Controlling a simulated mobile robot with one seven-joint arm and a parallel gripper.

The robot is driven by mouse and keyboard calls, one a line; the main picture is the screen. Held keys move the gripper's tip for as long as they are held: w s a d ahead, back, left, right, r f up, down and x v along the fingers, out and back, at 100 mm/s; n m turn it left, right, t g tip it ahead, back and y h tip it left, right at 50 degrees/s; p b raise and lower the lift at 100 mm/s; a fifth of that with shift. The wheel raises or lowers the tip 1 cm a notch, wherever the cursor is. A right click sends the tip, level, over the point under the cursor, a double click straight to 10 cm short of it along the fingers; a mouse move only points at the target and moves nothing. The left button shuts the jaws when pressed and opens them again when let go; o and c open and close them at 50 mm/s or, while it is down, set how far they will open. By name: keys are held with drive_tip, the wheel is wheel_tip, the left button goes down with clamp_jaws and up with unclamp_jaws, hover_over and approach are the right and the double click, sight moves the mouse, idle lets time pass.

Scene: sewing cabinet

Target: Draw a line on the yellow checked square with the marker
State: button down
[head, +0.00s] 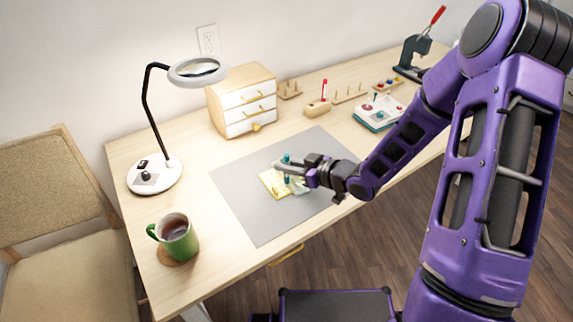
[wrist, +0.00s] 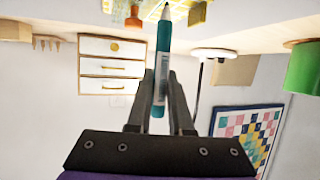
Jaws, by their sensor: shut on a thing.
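The yellow checked square (head: 268,183) lies on the grey mat (head: 245,215), partly hidden by my gripper and a pale green piece beside it. Its yellow check also shows at the top edge of the wrist view (wrist: 195,14). My gripper (head: 283,167) is above the square, shut on the teal and white marker (wrist: 162,50). The marker (head: 286,160) stands roughly upright between the fingers. Its tip is close to the yellow cloth in the wrist view, but I cannot tell whether it touches.
A green mug (head: 177,238) on a coaster and a magnifier lamp (head: 154,176) stand at the left. A small drawer cabinet (head: 246,112) is behind the mat. A white device (head: 378,113) and a press (head: 412,58) stand to the right. The mat's front left is clear.

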sight(286, 155)
drive_tip(key=shift+r, duration=0.1)
idle(0.3)
drive_tip(key=shift+r+p, duration=1.95)
drive_tip(key=shift+r, duration=0.25)
